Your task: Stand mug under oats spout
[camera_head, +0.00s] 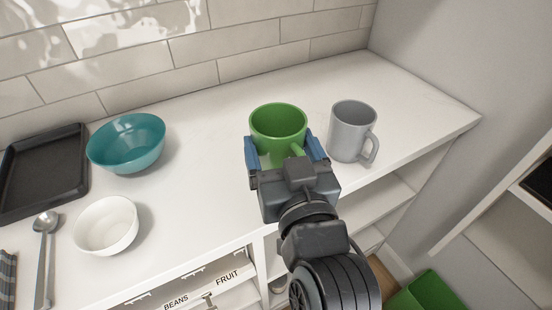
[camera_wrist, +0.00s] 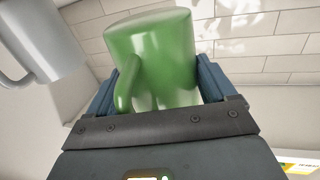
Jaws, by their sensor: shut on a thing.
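A green mug (camera_head: 278,120) is upright at the counter's front part, with its handle toward my gripper. My gripper (camera_head: 286,150) is shut on the green mug, with one blue finger on each side of its body. In the wrist view the green mug (camera_wrist: 160,60) fills the space between the fingers, its handle at the left. I cannot tell whether its base touches the counter. No oats spout shows; labels reading BEANS and FRUIT (camera_head: 228,277) are on the shelf front below the counter.
A grey mug (camera_head: 347,131) stands close to the right of the green mug. A teal bowl (camera_head: 126,143), a white bowl (camera_head: 106,225), a black tray (camera_head: 42,172) and a spoon (camera_head: 44,245) are at the left. The counter (camera_head: 205,165) between the bowls and green mug is clear.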

